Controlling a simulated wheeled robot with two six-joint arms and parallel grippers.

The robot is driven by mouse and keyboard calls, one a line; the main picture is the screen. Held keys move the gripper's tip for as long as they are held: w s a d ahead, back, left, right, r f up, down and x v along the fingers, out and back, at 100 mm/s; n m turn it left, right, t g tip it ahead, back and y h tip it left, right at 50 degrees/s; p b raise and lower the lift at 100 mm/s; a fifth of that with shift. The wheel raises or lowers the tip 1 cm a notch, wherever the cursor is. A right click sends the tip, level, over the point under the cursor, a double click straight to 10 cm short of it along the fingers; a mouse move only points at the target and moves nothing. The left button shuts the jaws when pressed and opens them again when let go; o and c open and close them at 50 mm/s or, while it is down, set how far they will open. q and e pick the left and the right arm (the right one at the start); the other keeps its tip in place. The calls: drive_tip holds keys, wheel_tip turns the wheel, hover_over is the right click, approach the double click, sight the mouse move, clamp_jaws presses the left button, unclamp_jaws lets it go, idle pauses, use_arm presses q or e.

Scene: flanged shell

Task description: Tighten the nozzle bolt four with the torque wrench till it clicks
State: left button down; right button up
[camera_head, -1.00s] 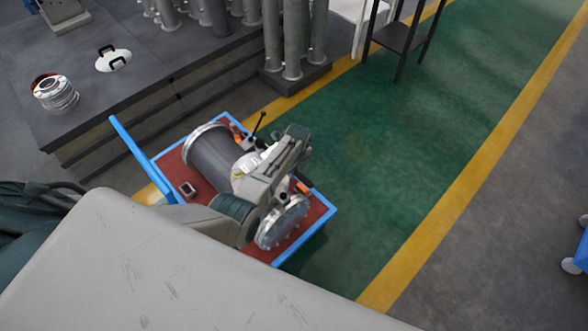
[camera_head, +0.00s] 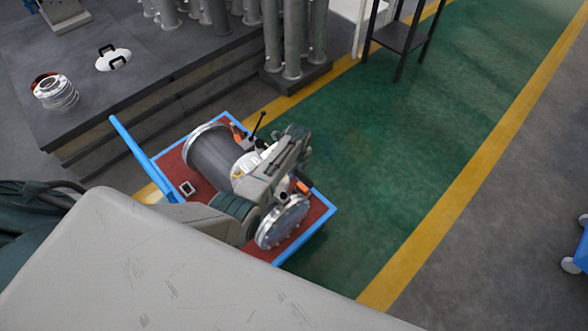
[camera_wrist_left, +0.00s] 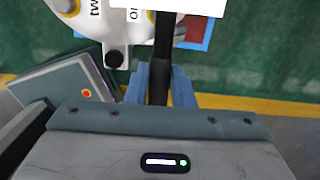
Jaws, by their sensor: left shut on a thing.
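The flanged shell (camera_head: 212,158) is a dark grey cylinder with bright flanges, lying on a red-topped blue cart. Its near end flange (camera_head: 283,222) carries a ring of bolts. A nozzle with white tags shows in the left wrist view (camera_wrist_left: 82,12); bolt four cannot be picked out. My left gripper (camera_wrist_left: 160,82) is shut on a dark rod (camera_wrist_left: 164,45), apparently the torque wrench's handle, above the shell. The far end of the rod is hidden behind a white tag. In the head view, my left arm covers part of the shell and the gripper's fingers. My right gripper is out of view.
The blue cart rim (camera_head: 328,218) bounds the shell. An orange-and-black item (camera_head: 302,184) lies beside my arm. A dark platform (camera_head: 100,95) with a small flanged part (camera_head: 55,93) stands at left. The green floor (camera_head: 400,170) at right is clear.

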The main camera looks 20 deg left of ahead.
use_arm(q)
drive_tip(key=shift+f+b, duration=1.05)
drive_tip(key=shift+f, duration=0.15)
drive_tip(key=shift+s+a+p, duration=0.1)
drive_tip(key=shift+s+p, duration=0.05)
drive_tip(key=shift+p, duration=0.15)
